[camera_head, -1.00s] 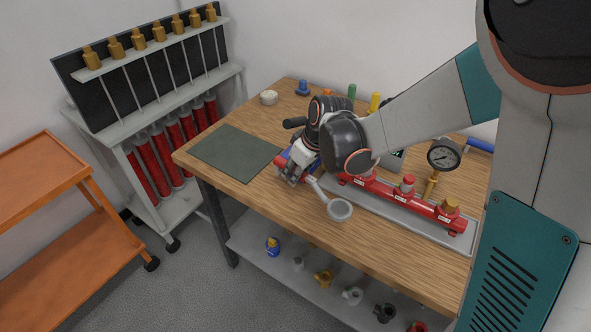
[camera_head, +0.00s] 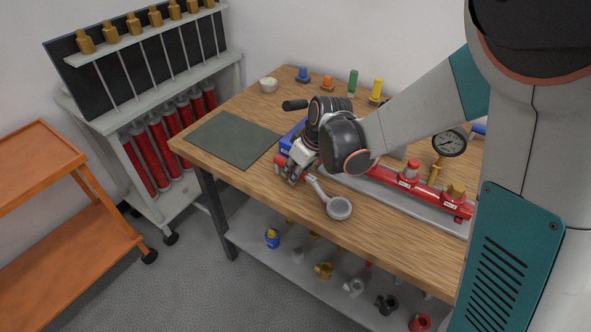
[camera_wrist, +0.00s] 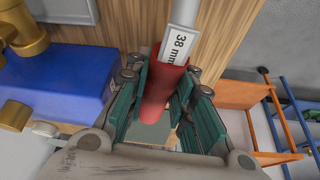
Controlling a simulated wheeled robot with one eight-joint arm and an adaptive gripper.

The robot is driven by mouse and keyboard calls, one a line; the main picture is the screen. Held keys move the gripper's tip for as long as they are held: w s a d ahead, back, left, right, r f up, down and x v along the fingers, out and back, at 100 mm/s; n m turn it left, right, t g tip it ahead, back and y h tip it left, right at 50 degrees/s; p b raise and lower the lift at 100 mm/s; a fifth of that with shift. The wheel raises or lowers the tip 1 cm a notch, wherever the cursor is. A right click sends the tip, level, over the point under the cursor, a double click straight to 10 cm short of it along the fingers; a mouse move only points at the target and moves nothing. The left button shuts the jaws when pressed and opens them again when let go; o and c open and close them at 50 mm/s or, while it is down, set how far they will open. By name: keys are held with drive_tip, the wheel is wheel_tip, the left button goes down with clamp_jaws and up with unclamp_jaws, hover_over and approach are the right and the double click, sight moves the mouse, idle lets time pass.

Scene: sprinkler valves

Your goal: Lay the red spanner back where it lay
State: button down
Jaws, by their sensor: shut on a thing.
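The red spanner has a red grip, a grey shaft and a grey ring end (camera_head: 339,208). In the wrist view its red handle (camera_wrist: 160,85) lies between the green pads of my gripper (camera_wrist: 160,105), which is shut on it. A label reading "38 mm" sits on the shaft just past the red grip. In the head view my gripper (camera_head: 292,172) is low over the front edge of the wooden bench (camera_head: 400,230), and the ring end points toward the front right. I cannot tell whether the spanner touches the bench top.
A red pipe manifold (camera_head: 390,177) on a grey tray lies right of my gripper, with a gauge (camera_head: 449,143) behind. A blue block (camera_head: 291,135) stands close behind my gripper. A bare dark green mat (camera_head: 235,139) lies left. An orange cart (camera_head: 60,170) stands far left.

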drive_tip(key=shift+f+b, duration=0.3)
drive_tip(key=shift+f, duration=0.1)
drive_tip(key=c, duration=1.3)
unclamp_jaws()
drive_tip(key=v, duration=1.2)
drive_tip(key=shift+s+d+r, duration=0.2)
drive_tip(key=shift+s, duration=0.1)
drive_tip(key=s+d+r+m+t+h, duration=0.1)
drive_tip(key=s+d+m, duration=0.3)
drive_tip(key=s, duration=0.5)
drive_tip(key=s+d+r+m+t+h, duration=0.2)
drive_tip(key=s+d+r+m+t, duration=0.1)
drive_tip(key=s+d, duration=0.4)
drive_tip(key=s+m, duration=0.1)
drive_tip(key=s, duration=0.1)
drive_tip(key=shift+s+d+m, duration=0.25)
drive_tip(key=shift+d+m, duration=0.15)
